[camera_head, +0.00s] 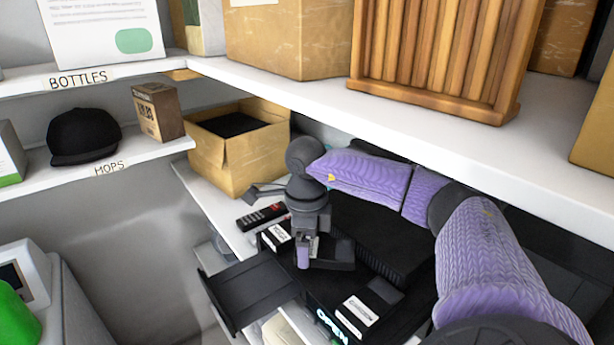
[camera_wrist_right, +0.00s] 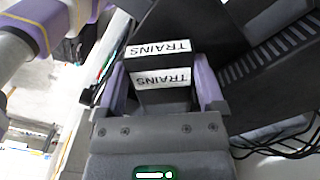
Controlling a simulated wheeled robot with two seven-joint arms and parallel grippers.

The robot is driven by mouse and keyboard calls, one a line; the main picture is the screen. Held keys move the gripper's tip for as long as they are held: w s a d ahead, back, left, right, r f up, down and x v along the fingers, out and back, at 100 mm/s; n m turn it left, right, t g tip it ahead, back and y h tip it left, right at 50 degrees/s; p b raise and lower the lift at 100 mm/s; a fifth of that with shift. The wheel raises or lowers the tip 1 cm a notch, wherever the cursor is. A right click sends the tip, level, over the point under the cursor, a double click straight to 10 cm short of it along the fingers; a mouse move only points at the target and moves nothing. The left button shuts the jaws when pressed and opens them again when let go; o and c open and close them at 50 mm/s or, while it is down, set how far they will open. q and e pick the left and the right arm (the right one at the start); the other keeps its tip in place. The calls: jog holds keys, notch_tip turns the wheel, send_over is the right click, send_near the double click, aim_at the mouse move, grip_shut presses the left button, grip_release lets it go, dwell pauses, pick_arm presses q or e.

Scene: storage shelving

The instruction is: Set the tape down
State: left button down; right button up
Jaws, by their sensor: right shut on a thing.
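My right gripper (camera_head: 303,255) reaches down over the black equipment on the lower shelf. In the right wrist view, its two purple fingers (camera_wrist_right: 166,90) are shut on a black tape (camera_wrist_right: 166,98) with a white label reading TRAINS. A second white TRAINS label shows just beyond it; I cannot tell whether it belongs to the same tape. In the head view the held tape is mostly hidden by the gripper. Another black tape with a white label (camera_head: 357,311) lies at the front, near a green OPEN sign (camera_head: 331,326). My left gripper is out of view.
A black flap or tray (camera_head: 250,290) juts out at the front left. A remote (camera_head: 262,216) and an open cardboard box (camera_head: 237,165) are behind. The upper white shelf (camera_head: 400,115) overhangs my right arm. Dark cables show in the wrist view (camera_wrist_right: 275,143).

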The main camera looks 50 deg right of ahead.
jog(key=shift+w+d+f, duration=0.1)
jog(key=shift+w+d, duration=0.1)
jog(key=shift+d, duration=0.05)
jog(key=shift+f, duration=1.65)
jog(key=shift+f, duration=0.15)
jog(key=o, duration=1)
jog(key=shift+o, duration=0.2)
jog(key=shift+r, duration=3.95)
